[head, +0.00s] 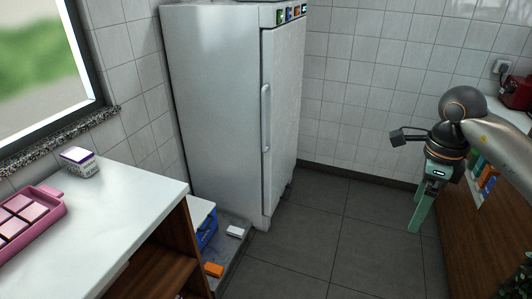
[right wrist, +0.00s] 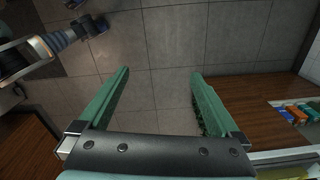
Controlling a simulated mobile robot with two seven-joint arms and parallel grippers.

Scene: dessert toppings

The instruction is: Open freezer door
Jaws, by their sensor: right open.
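The freezer (head: 215,100) is a tall pale grey cabinet standing against the tiled back wall. Its door (head: 283,110) faces right and is shut, with a long vertical handle (head: 265,118) near the door's left edge. My right gripper (head: 416,228) is at the right side of the head view, well apart from the freezer, with its green fingers pointing down. In the right wrist view its two green fingers (right wrist: 158,98) are spread wide with only floor between them. My left gripper is not in view.
A white counter (head: 130,205) with a pink tray (head: 62,204) and a small carton (head: 79,162) stands at left. A wooden cabinet (head: 462,240) stands at right, below my arm. Small boxes (head: 214,270) lie low beside the freezer. The tiled floor (head: 340,220) between is clear.

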